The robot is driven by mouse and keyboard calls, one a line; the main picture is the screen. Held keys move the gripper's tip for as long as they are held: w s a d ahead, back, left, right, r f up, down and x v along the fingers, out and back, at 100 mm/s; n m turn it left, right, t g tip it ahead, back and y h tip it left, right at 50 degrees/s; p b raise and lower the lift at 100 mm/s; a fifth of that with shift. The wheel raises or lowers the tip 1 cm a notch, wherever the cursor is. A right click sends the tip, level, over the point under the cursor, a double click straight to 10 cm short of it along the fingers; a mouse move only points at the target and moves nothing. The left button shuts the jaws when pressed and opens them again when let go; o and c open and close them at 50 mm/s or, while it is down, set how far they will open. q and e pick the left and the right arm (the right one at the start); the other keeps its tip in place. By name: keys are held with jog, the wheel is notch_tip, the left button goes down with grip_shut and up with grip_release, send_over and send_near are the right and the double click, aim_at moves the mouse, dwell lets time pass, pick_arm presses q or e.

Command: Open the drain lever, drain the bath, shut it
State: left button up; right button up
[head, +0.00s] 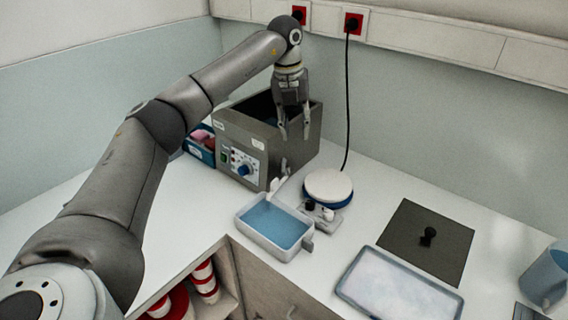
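The bath (301,152) is a grey metal box with an open top and a dark inside, standing on the white counter at the back. Its front panel has a blue knob (243,169). A small pale fitting (274,186) shows low at its front right corner; I cannot tell whether this is the drain lever or how it is set. A white tray (245,230) with a blue surface inside stands just below that corner. My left gripper (294,136) points down by the bath's right side, fingers apart and empty. The liquid level in the bath is hidden. My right gripper is out of view.
A round white-topped device (327,187) stands right of the tray, its black cord running up to a red socket (352,23). A dark mat (400,236) with a black knob, a shallow clear tray (380,300) and a blue jug (546,280) are further right. A blue bin (204,153) sits left of the bath.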

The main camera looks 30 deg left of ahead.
aim_at(283, 170)
pick_arm(q)
jog(key=shift+n+g+y, duration=0.3)
jog(key=shift+g+y, duration=0.1)
jog(key=shift+g, duration=0.3)
jog(key=s+f+p, duration=0.1)
jog(key=f, duration=0.2)
jog(key=a+f+p, duration=0.1)
jog(key=f, duration=0.3)
jog(key=s+a+f+p, duration=0.1)
jog(key=f, duration=0.2)
jog(key=shift+s+f, duration=0.2)
jog(key=shift+s, duration=0.15)
jog(key=shift+d+f, duration=0.1)
jog(key=shift+f, duration=0.45)
grip_shut()
